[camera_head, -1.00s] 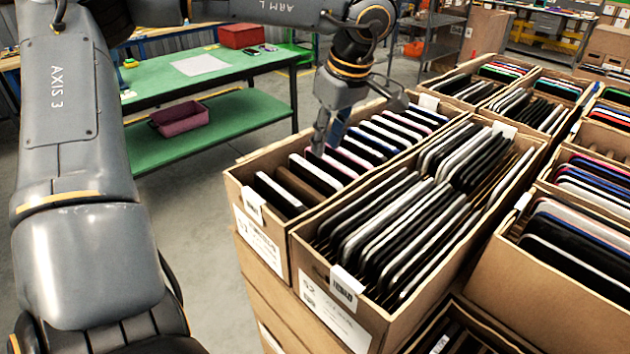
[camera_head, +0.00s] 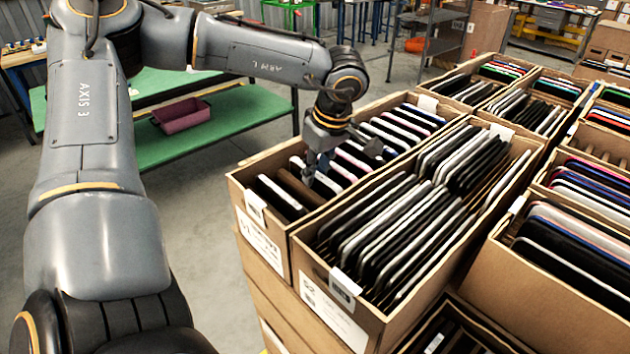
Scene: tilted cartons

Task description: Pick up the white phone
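Several phones stand tilted in a row in the long left carton (camera_head: 262,240). Several have pale or white edges, such as the white-edged phone (camera_head: 318,182) near the gripper, so I cannot tell which is the white phone. My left gripper (camera_head: 318,170) points down at the left carton, its fingertips at or among the phones there. The fingers overlap the phones in view, and I cannot tell whether they are open or shut or touching one. My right gripper is not in view.
A neighbouring carton (camera_head: 375,312) holds tightly packed dark and silver phones. More filled cartons stand at the right (camera_head: 500,265) and behind. A green workbench (camera_head: 230,118) with a dark pink bin (camera_head: 181,115) is at the left. Grey floor lies between bench and cartons.

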